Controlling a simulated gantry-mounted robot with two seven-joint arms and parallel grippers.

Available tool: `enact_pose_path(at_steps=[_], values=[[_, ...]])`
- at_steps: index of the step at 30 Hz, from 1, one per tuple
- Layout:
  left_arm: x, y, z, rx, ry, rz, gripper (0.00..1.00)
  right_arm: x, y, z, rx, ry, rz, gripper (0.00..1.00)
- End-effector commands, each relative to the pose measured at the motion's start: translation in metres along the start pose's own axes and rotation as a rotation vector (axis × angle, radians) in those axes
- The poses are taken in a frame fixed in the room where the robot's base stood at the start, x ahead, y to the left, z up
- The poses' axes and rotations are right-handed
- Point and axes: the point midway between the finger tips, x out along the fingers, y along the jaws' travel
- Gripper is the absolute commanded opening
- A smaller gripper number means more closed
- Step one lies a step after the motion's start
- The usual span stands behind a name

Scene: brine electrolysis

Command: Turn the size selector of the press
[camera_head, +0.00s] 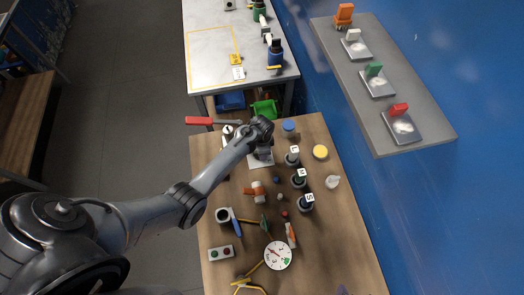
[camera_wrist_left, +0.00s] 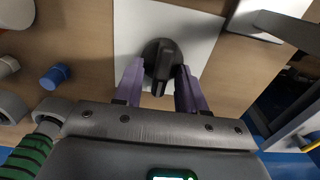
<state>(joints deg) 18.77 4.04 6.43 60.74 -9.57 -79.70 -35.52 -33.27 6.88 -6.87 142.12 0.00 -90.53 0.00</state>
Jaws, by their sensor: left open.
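In the left wrist view, a black knob with a raised grip bar (camera_wrist_left: 163,55), which looks like the size selector, sits on a white plate (camera_wrist_left: 200,25). My left gripper (camera_wrist_left: 158,82) is open, with one purple finger on each side of the knob's bar. I cannot tell whether the fingers touch it. In the head view my left gripper (camera_head: 263,147) is over the white plate (camera_head: 262,160) at the back of the wooden table. The knob is hidden there by the gripper. A red-handled lever (camera_head: 199,121) sticks out to the left. My right gripper is not in view.
Dark containers labelled L (camera_head: 292,158), R (camera_head: 299,179) and S (camera_head: 306,203) stand right of the plate. A blue-capped item (camera_head: 289,128) and a yellow-lidded jar (camera_head: 320,152) are close by. A dial (camera_head: 278,256) and a button box (camera_head: 221,254) sit toward the front.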

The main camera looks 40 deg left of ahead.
Motion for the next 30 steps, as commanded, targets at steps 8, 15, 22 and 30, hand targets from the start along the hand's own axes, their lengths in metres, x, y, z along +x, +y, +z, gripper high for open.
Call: enact_pose_path(at_steps=[8, 15, 22, 30], values=[[0.000, 0.000, 0.000, 0.000, 0.000, 0.000, 0.19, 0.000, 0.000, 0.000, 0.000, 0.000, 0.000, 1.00], [0.000, 0.000, 0.000, 0.000, 0.000, 0.000, 0.00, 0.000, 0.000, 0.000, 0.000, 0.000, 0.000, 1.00], [-0.001, 0.000, 0.000, -0.028, -0.001, 0.001, 0.00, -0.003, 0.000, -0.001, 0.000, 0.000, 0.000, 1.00], [-0.003, -0.001, 0.000, -0.171, -0.001, 0.002, 0.00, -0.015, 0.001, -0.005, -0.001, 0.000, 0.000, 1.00]])
